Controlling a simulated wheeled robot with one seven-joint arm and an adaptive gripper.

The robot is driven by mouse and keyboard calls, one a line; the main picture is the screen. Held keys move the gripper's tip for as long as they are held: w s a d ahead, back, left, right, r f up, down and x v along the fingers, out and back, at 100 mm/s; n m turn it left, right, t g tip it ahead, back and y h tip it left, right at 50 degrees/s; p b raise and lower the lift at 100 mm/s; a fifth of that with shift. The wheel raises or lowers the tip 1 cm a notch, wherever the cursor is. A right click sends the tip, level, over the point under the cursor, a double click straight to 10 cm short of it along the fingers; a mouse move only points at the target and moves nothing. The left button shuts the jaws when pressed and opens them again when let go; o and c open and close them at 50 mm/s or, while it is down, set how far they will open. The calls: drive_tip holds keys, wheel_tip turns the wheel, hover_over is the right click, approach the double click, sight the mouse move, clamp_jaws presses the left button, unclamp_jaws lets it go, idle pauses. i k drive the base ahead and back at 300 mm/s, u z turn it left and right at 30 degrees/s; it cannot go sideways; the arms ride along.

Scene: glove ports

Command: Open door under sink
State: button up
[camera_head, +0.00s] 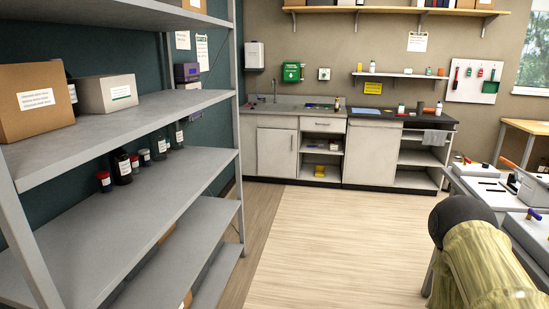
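The door under the sink (274,153) is a pale grey panel in the base cabinet along the back wall. It looks shut and has a small dark handle near its upper right edge. The sink's tap (274,88) stands on the grey counter above it; the basin itself is hard to make out. The door is well across the room from the camera. No gripper fingers show in this view, so where my gripper is relative to the door is not visible.
A metal shelf unit (205,100) with boxes and bottles fills the left. Bare floor (320,245) runs to the cabinets. A yellowish streaked form with a dark round end (463,215) is close at lower right, before benches (510,195); I cannot tell whether it is mine.

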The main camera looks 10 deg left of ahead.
sight(277, 149)
drive_tip(key=z, duration=0.2)
drive_tip(key=i, duration=4.15)
drive_tip(key=u, duration=0.45)
drive_tip(key=i, duration=1.65)
drive_tip(key=u, duration=0.65)
drive_tip(key=i, duration=1.05)
drive_tip(key=u, duration=0.25)
